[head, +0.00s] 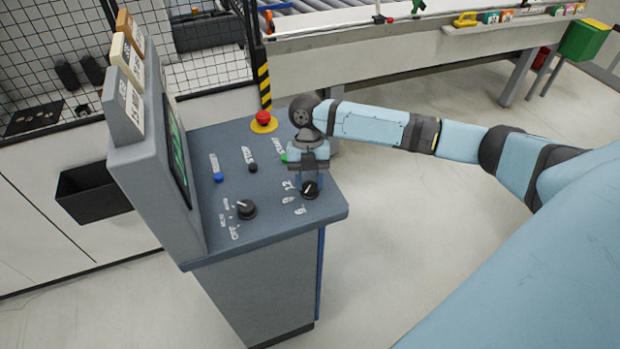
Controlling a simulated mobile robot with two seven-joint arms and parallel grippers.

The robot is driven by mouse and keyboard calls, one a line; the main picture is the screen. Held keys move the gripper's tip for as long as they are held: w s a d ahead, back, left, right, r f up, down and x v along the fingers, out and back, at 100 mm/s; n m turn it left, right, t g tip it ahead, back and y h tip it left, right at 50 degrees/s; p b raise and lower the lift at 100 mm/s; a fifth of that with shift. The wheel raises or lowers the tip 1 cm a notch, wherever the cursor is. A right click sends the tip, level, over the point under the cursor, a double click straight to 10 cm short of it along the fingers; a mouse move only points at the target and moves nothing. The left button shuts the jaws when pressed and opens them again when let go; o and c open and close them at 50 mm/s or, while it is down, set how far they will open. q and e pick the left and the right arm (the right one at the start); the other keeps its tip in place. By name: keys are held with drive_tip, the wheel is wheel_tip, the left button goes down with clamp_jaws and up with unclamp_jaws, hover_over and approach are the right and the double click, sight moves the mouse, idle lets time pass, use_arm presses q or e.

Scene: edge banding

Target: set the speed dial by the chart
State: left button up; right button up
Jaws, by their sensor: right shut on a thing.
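The control console (275,222) stands left of centre in the head view, with a grey sloping top. The black speed dial (310,191) sits near its right front corner, with white numbers beside it, one of them 12. My right gripper (309,180) points down from above and is shut on this dial. The exact pointer setting is too small to tell. A second black dial (246,209) with small labels sits to the left, apart from the gripper. No chart is readable; the console's screen (177,146) shows green at a steep angle. My left gripper is out of view.
A red emergency button (263,117) on a yellow base, a blue button (218,177) and a black button (252,168) are on the console. A green button is partly hidden by my gripper. A black bin (95,192) hangs left. Open floor lies right.

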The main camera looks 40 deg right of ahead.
drive_tip(key=shift+n, duration=0.3)
drive_tip(key=o, duration=0.9)
drive_tip(key=shift+r, duration=0.1)
drive_tip(key=shift+b+v, duration=1.1)
drive_tip(key=shift+v, duration=5.75)
drive_tip(key=shift+a, duration=0.15)
